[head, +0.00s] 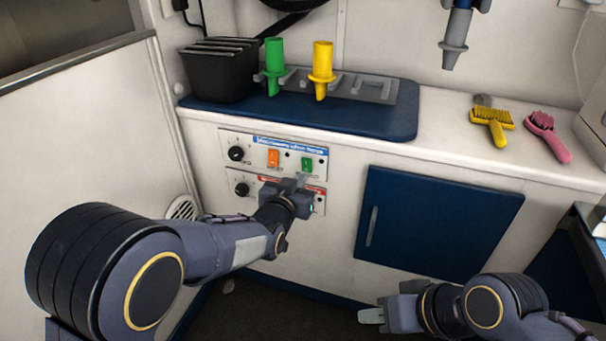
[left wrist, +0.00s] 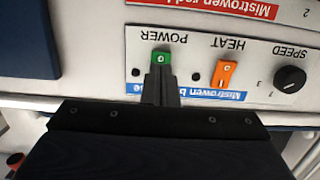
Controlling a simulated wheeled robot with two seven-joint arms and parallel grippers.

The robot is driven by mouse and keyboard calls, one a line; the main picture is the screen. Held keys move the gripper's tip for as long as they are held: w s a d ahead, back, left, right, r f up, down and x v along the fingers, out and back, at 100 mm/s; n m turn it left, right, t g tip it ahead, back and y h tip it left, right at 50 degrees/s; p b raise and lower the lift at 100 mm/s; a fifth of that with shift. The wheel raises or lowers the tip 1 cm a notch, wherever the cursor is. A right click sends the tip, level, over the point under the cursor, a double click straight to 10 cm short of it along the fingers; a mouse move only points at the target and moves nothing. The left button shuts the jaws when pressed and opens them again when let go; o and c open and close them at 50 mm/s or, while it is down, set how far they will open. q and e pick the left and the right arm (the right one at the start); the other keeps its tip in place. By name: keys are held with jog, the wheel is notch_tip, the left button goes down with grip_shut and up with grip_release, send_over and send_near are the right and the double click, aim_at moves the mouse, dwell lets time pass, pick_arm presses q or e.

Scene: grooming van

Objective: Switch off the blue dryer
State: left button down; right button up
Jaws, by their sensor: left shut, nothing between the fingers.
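The blue-labelled dryer panel (head: 290,150) is the upper one on the white cabinet front. It has a black speed knob (head: 236,153), an orange heat switch (head: 273,158) and a green power switch (head: 307,164). The left wrist view shows the panel upside down, with the green switch (left wrist: 161,57) and orange switch (left wrist: 227,75). My left gripper (head: 303,180) is shut and empty, its tips (left wrist: 161,88) right at the green switch; I cannot tell whether they touch. My right gripper (head: 372,315) is low at the right, away from the panel; its jaw state is unclear.
A red-labelled panel (head: 318,188) lies just below, partly hidden by my left gripper. A blue cabinet door (head: 435,225) is to the right. Above, the counter holds a black bin (head: 218,80), green and yellow nozzles (head: 322,70) and brushes (head: 492,122). A grey nozzle (head: 455,40) hangs above.

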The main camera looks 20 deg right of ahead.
pick_arm(q)
jog(key=shift+p+v, duration=0.35)
jog(key=shift+v, duration=2.35)
jog(key=shift+r, duration=0.1)
